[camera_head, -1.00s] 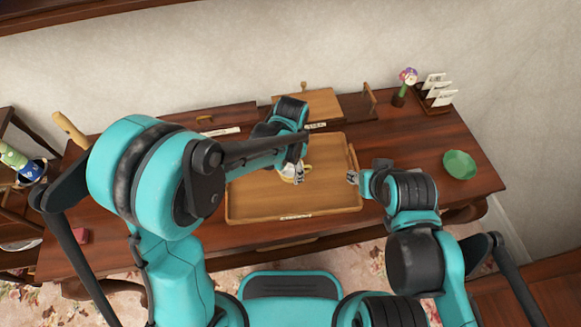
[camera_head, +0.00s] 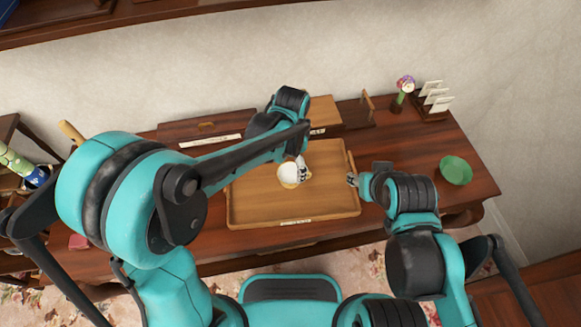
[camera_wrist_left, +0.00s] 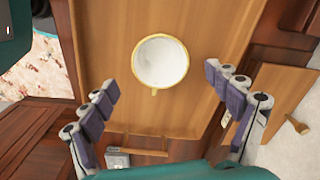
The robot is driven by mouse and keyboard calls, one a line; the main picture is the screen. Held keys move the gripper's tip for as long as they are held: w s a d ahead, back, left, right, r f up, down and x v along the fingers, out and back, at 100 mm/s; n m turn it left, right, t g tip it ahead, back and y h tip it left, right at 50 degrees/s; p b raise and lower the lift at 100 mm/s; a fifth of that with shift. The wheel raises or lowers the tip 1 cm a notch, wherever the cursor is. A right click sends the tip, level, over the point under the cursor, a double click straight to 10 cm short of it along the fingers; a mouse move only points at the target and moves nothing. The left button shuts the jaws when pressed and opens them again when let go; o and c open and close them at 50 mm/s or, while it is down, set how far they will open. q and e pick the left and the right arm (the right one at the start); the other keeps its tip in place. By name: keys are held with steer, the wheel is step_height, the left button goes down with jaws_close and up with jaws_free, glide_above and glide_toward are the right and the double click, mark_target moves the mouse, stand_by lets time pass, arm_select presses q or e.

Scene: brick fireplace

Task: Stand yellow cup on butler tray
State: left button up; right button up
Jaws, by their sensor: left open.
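The yellow cup (camera_head: 288,176), white inside with a yellow rim, stands upright on the wooden butler tray (camera_head: 250,212), around its middle. In the left wrist view the cup (camera_wrist_left: 161,62) shows from above with its small handle toward my gripper, and the tray (camera_wrist_left: 110,30) lies under it. My left gripper (camera_head: 302,171) is open beside the cup on its right; in the left wrist view its fingers (camera_wrist_left: 170,98) are spread wide with the cup beyond them, apart from both. My right gripper (camera_head: 352,180) is at the tray's right edge; its finger opening is too small to tell.
A green bowl (camera_head: 456,170) sits at the table's right. A flower in a small vase (camera_head: 403,92) and a card rack (camera_head: 434,102) stand at the back right. Wooden boards and boxes line the table's back. The tray's front part is clear.

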mark_target(291, 174)
arm_select(q)
step_height(291, 174, up, 6)
steer(key=p, duration=0.2)
steer(key=s+a+r+n+t, duration=0.3)
steer(key=s+a+n, duration=0.2)
steer(key=a, duration=0.4)
steer(key=s+a+r+n+t, duration=0.3)
steer(key=s+a+n+t, duration=0.1)
steer(key=a+n, duration=0.3)
steer(key=shift+s+a+r, duration=0.2)
steer(key=shift+s+a, duration=0.7)
steer(key=shift+a, duration=0.15)
